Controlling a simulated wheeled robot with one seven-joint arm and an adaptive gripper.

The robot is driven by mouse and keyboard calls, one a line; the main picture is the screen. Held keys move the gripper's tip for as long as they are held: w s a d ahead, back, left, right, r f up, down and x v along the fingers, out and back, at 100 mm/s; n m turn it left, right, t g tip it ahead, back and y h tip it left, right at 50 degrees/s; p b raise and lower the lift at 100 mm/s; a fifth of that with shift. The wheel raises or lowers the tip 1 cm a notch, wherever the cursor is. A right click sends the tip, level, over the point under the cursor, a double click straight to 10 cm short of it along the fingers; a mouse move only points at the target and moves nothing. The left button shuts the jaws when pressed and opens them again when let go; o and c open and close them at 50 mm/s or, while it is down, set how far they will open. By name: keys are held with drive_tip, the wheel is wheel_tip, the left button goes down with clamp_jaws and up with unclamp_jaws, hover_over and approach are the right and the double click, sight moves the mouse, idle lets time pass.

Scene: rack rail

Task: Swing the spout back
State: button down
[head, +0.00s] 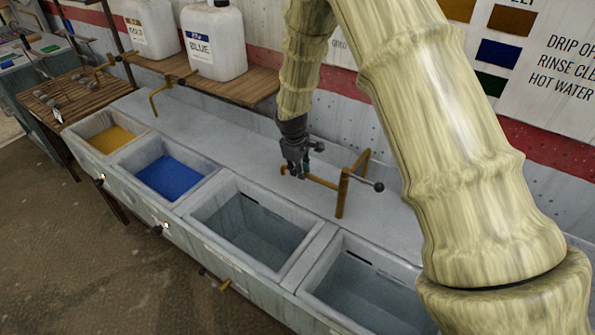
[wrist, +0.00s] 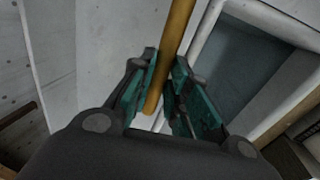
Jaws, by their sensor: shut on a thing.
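The brass spout (head: 322,181) reaches left from an upright brass post (head: 342,195) on the counter behind the basins. A lever with a dark knob (head: 378,187) sticks out to the right of the post. My gripper (head: 300,172) is at the spout's free end, pointing down. In the wrist view, the green-padded fingers (wrist: 166,68) are shut on the spout (wrist: 178,28), one on each side, near its rounded tip. The spout lies roughly along the counter behind the empty grey basin (head: 255,230). My fingers partly hide its end in the head view.
Basins with yellow (head: 112,138) and blue (head: 168,177) contents lie to the left, and another empty basin (head: 365,295) to the right. White jugs (head: 215,42) stand on a wooden shelf behind. A second brass spout (head: 160,92) stands further left. The counter between is clear.

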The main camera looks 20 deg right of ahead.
drive_tip(key=shift+s+f, duration=0.15)
drive_tip(key=shift+f, duration=0.05)
drive_tip(key=c, duration=1.6)
unclamp_jaws()
drive_tip(key=shift+o, duration=1.2)
drive_tip(key=shift+d, duration=0.1)
drive_tip(key=shift+r, duration=0.2)
wheel_tip(320, 180, up, 12)
drive_tip(key=s+a, duration=0.1)
drive_tip(key=a, duration=0.1)
drive_tip(key=shift+s+f, duration=0.15)
drive_tip(key=shift+f, duration=0.1)
